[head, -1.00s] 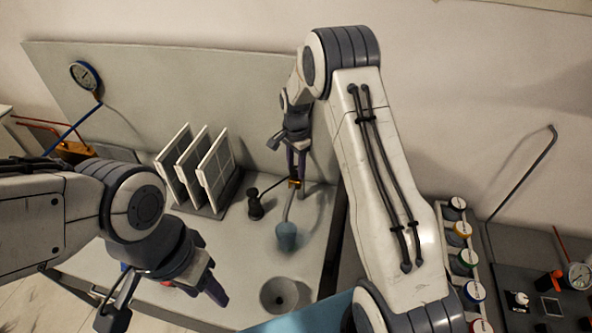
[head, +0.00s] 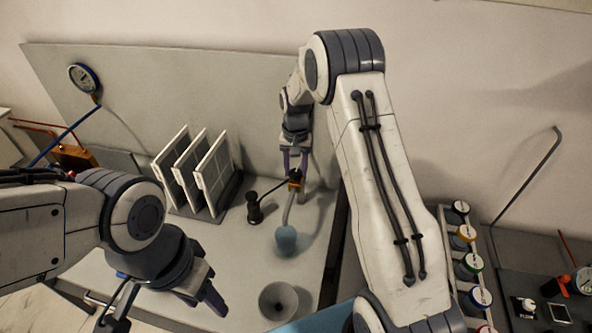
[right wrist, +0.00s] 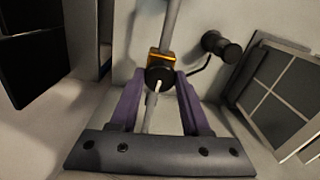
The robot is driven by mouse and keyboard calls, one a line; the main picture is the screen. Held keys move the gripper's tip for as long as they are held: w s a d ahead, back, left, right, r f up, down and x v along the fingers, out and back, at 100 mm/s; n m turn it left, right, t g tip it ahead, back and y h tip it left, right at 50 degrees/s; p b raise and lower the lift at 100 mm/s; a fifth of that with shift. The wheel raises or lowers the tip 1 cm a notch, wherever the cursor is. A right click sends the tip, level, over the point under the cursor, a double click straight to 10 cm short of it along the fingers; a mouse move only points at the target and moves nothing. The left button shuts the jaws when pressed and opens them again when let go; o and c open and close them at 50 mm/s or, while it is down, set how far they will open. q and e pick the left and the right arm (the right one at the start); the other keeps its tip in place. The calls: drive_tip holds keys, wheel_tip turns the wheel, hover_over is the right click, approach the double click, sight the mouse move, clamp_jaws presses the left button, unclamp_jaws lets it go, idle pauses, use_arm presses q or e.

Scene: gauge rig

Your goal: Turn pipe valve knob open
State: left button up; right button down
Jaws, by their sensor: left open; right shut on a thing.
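The valve is a small orange block with a round black knob (right wrist: 160,77) on a thin grey pipe (right wrist: 170,25), close up in the right wrist view. In the head view the orange and black valve (head: 296,179) sits on the pipe above the bench, left of my right arm. My right gripper (head: 294,164), with purple fingers, comes down from above and is shut on the knob; the fingers lie on either side of it in the right wrist view. My left gripper (head: 208,290) is open and empty above the bench front.
A black fitting (head: 254,208) stands left of the valve, and white panels (head: 195,170) stand in a rack further left. A blue-grey cup-shaped piece (head: 286,238) and a grey funnel (head: 278,302) are in front. Colour-topped jars (head: 466,262) stand at the right.

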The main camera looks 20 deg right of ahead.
sight(296, 172)
drive_tip(key=shift+w+r+n, duration=0.1)
drive_tip(key=shift+n, duration=0.2)
drive_tip(key=shift+c, duration=1.8)
unclamp_jaws()
drive_tip(key=shift+r, duration=0.35)
wheel_tip(296, 172, up, 10)
drive_tip(key=b, duration=0.3)
drive_tip(key=shift+f, duration=0.15)
